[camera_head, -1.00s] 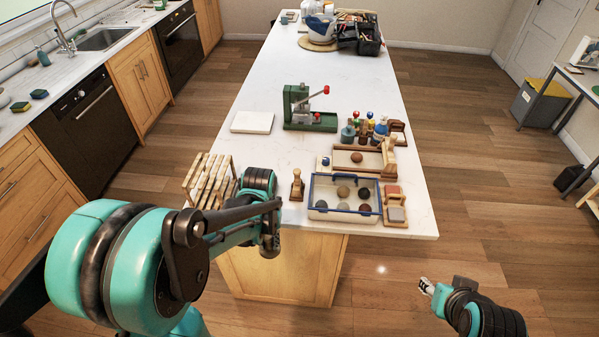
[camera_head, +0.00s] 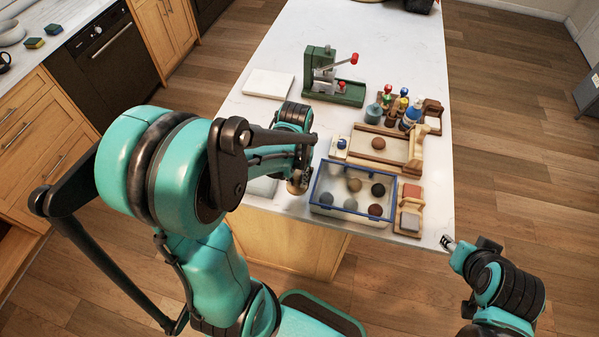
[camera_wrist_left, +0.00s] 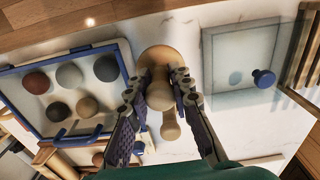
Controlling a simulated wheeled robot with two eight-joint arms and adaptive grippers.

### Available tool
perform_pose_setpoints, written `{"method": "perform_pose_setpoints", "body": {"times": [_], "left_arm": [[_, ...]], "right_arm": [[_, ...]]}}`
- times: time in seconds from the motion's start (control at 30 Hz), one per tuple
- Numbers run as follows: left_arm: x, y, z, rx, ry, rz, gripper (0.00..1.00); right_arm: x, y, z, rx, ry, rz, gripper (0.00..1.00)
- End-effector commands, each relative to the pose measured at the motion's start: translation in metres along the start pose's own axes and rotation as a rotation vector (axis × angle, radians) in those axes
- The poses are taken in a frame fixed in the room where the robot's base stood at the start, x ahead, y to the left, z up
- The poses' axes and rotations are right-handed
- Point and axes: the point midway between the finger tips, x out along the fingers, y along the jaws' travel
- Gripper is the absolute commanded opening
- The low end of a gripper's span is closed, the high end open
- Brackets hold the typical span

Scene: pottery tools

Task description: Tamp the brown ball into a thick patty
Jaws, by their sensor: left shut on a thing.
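A wooden tamper (camera_wrist_left: 163,90) with a round base and knobbed handle stands on the counter; its lower part shows in the head view (camera_head: 296,187). My left gripper (camera_wrist_left: 168,82) is shut on it, one finger on each side. A brown ball (camera_head: 379,143) lies on the wood-framed board (camera_head: 400,151).
A clear lid with a blue knob (camera_wrist_left: 263,78) lies beside the tamper, near a slatted wooden rack (camera_wrist_left: 304,52). A green press (camera_head: 335,80), a white slab (camera_head: 268,83) and small coloured bottles (camera_head: 403,103) stand farther back.

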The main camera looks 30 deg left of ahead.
Motion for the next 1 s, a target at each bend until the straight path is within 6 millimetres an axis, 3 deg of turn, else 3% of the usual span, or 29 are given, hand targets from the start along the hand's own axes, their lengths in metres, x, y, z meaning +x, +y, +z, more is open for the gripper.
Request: {"method": "perform_pose_setpoints", "body": {"times": [0.5, 1.0], "left_arm": [[0.054, 0.0, 0.0, 0.0, 0.0, 0.0, 0.0], [0.059, 0.0, 0.0, 0.0, 0.0, 0.0, 0.0]], "right_arm": [[0.035, 0.0, 0.025, 0.0, 0.0, 0.0, 0.4], [0.037, 0.0, 0.026, 0.0, 0.0, 0.0, 0.4]]}}
